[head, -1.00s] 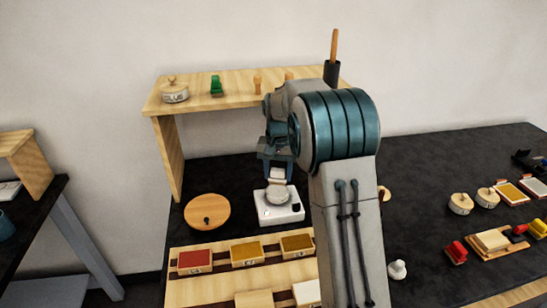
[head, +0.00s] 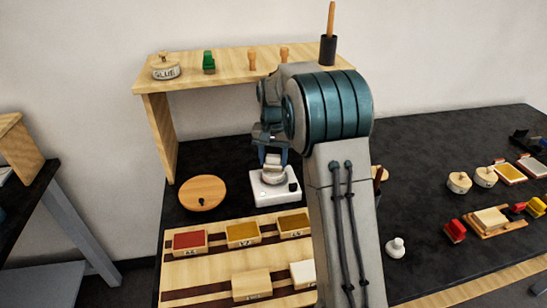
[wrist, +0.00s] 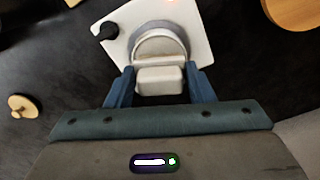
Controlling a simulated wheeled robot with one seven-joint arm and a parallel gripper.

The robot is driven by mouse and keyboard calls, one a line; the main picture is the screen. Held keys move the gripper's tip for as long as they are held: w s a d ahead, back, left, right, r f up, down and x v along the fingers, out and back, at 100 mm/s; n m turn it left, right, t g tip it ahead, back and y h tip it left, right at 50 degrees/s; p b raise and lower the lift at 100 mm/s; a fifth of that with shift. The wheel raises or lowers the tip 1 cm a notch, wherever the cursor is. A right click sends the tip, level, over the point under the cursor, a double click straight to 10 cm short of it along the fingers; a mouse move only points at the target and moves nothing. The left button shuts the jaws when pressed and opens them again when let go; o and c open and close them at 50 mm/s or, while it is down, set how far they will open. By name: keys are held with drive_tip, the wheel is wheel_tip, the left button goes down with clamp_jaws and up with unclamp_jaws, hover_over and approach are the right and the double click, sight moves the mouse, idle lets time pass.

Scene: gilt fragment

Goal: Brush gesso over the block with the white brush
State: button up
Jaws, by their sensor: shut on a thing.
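My gripper (head: 271,156) is shut on a cream-white piece (wrist: 160,78), which looks like the white brush's handle. It also shows below the fingers in the head view (head: 272,161). In the wrist view my gripper (wrist: 161,86) has a finger on each side of it. A small round grey-white pot (wrist: 160,36) stands on a white square plate with a black knob (head: 275,189). The brush's lower end is over or in the pot; I cannot tell which. A pale block (head: 490,218) lies on a wooden board at right, between red and yellow pieces.
A wooden rack (head: 185,269) in front holds red, yellow and ochre boxes. A round wooden lid (head: 202,193) lies left of the plate. A shelf (head: 225,80) with a glue pot (head: 166,68) stands behind. A small white knobbed object (head: 396,248) stands right of my arm.

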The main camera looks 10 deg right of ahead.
sight(273, 156)
drive_tip(key=shift+f, duration=0.6)
idle(1.5)
drive_tip(key=shift+r, duration=0.15)
wheel_tip(273, 156, up, 7)
drive_tip(key=p, duration=0.5)
idle(0.8)
